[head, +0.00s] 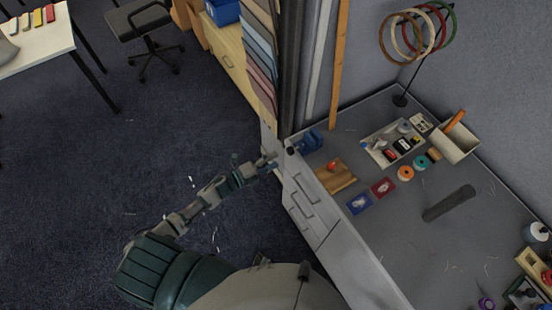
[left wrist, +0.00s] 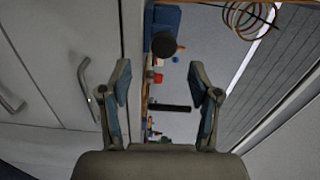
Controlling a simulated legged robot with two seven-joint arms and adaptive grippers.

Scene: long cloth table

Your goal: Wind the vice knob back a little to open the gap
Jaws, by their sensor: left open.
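The blue vice (head: 310,140) is at the near left corner of the workbench. Its round dark knob (head: 291,150) faces out over the bench edge toward my left gripper (head: 272,160). That gripper is open and apart from the knob, just off the bench edge. In the left wrist view the dark knob (left wrist: 164,45) lies ahead, beyond the two spread fingertips (left wrist: 160,88), roughly in line with the space between them. Part of the blue vice (left wrist: 166,18) shows behind it. The jaw gap cannot be made out. My right gripper is not in view.
The grey workbench (head: 345,142) holds a wooden block (head: 334,176) with a red item, blue and red cards, tape rolls, a tray (head: 380,146) and a dark cylinder (head: 449,203). White drawers (head: 306,209) stand below the bench edge. A ring stand (head: 401,99) is at the back.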

